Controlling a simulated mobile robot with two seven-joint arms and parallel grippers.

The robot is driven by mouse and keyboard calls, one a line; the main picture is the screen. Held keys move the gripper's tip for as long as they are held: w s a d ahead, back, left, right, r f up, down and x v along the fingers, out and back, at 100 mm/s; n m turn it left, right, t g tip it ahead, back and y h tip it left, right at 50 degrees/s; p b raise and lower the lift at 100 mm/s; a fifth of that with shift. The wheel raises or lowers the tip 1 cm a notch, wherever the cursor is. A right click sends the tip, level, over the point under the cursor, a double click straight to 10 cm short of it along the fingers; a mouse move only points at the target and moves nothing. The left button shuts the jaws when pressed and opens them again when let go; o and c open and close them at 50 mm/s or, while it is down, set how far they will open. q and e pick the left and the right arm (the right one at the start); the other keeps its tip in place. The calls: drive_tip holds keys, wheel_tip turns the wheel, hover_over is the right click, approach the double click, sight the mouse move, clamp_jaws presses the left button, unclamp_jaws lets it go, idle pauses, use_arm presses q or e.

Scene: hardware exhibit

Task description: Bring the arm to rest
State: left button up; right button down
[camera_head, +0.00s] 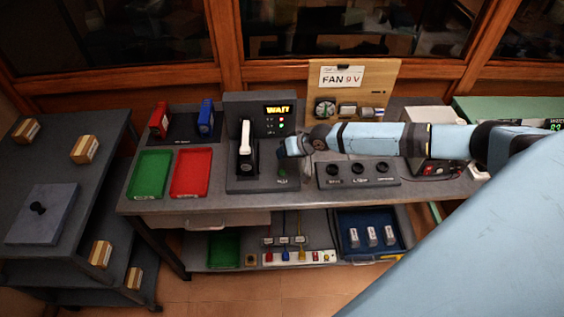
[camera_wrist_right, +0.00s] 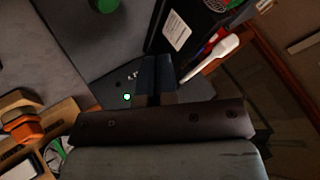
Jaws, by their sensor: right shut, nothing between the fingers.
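My right arm (camera_head: 375,139), light blue with dark bands, reaches in from the right across the back of the grey workbench. My right gripper (camera_head: 284,150) is shut and empty. It is just right of the dark station (camera_head: 240,108) with the white lever (camera_head: 245,138) and the yellow WAIT display. In the right wrist view the closed fingers (camera_wrist_right: 156,82) show with nothing between them; a lit green lamp (camera_wrist_right: 127,97) and the white lever (camera_wrist_right: 212,57) appear near them. My left gripper is not in view.
On the bench (camera_head: 212,204) are a green tray (camera_head: 150,174), a red tray (camera_head: 191,173), and a panel with three black knobs (camera_head: 358,173). A wooden FAN 9 V board (camera_head: 378,74) stands behind my arm. A lower shelf holds a blue bin (camera_head: 347,250) and a power strip (camera_head: 299,258).

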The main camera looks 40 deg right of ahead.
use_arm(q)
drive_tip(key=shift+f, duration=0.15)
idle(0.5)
use_arm(e)
drive_tip(key=s+a+f, duration=0.1)
drive_tip(key=a, duration=0.2)
drive_tip(key=s+a+f+n+y, duration=0.1)
drive_tip(key=s+a, duration=0.1)
drive_tip(key=a, duration=0.2)
drive_tip(key=s+a+f+n, duration=0.1)
drive_tip(key=s+a, duration=0.1)
drive_tip(key=a, duration=0.1)
drive_tip(key=shift+s+a+f, duration=0.15)
drive_tip(key=shift+s+f, duration=0.05)
drive_tip(key=shift+s, duration=0.05)
drive_tip(key=s+a+n+t+y, duration=0.1)
drive_tip(key=s+a+n, duration=0.1)
drive_tip(key=s+a, duration=0.75)
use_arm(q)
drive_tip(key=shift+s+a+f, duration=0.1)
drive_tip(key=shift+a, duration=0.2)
use_arm(e)
drive_tip(key=s+d+n+t+h, duration=0.1)
drive_tip(key=s+h, duration=0.3)
drive_tip(key=s, duration=0.8)
drive_tip(key=shift+d+t, duration=0.7)
drive_tip(key=shift+d, duration=0.1)
